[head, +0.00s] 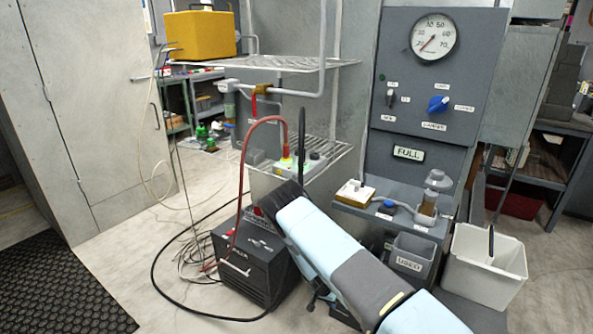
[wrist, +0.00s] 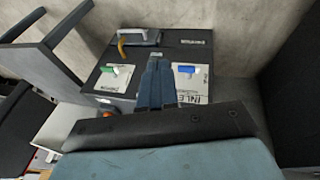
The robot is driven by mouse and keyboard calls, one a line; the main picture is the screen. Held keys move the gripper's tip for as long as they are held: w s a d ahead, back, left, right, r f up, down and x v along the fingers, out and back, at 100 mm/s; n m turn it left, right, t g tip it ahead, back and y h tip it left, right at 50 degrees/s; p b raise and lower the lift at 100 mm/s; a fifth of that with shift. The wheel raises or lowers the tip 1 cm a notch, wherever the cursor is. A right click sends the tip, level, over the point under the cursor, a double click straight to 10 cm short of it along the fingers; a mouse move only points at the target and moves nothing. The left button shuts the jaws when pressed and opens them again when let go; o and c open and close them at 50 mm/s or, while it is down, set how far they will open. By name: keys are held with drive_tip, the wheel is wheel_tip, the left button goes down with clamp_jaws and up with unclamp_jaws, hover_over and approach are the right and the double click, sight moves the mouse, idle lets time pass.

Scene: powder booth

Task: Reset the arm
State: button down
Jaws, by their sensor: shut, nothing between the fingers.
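My arm, light blue and grey, reaches from the bottom right up to the middle of the head view, its black end beside the black box unit (head: 248,262). The fingers are not clearly visible there. In the wrist view my gripper (wrist: 156,62) is shut and empty, its two dark fingers together. They point over a dark panel with a green-handled valve (wrist: 116,71), a blue-handled valve (wrist: 186,69) and a yellow curved piece (wrist: 122,46). Whether the fingertips touch the panel cannot be told.
A grey control panel (head: 425,75) carries a round gauge (head: 433,36) and a blue knob (head: 438,104). A white bin (head: 482,267) stands at right. A red hose (head: 244,170) and black cable loop near the box unit. A wire shelf (head: 280,62) holds a yellow case (head: 200,35).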

drive_tip(key=w+a+r+y, duration=0.1)
drive_tip(key=w+r, duration=0.1)
drive_tip(key=r, duration=1.1)
drive_tip(key=w+r+y, duration=0.1)
drive_tip(key=w+r, duration=0.2)
drive_tip(key=r, duration=1.1)
drive_tip(key=s+d+r+n+t+y, duration=0.1)
drive_tip(key=s+d+r, duration=0.15)
drive_tip(key=r, duration=0.95)
drive_tip(key=s+d+r, duration=0.1)
drive_tip(key=s+r, duration=0.2)
drive_tip(key=r, duration=0.9)
drive_tip(key=s+d+r+n+t+y, duration=0.1)
drive_tip(key=s+d+r, duration=0.1)
drive_tip(key=s+r, duration=0.65)
drive_tip(key=s+d+r+n+t, duration=0.1)
drive_tip(key=s+d+r, duration=0.1)
drive_tip(key=s+r, duration=0.65)
drive_tip(key=s+r+n, duration=0.1)
drive_tip(key=s+r, duration=0.2)
drive_tip(key=s, duration=0.3)
drive_tip(key=s+d+r+n+t, duration=0.1)
drive_tip(key=s+r, duration=0.1)
drive_tip(key=s, duration=0.5)
drive_tip(key=s+d+r, duration=0.1)
drive_tip(key=s+r, duration=0.2)
drive_tip(key=s, duration=0.3)
drive_tip(key=shift+s+d+r+n, duration=0.25)
drive_tip(key=shift+r+n, duration=0.1)
drive_tip(key=shift+n, duration=0.05)
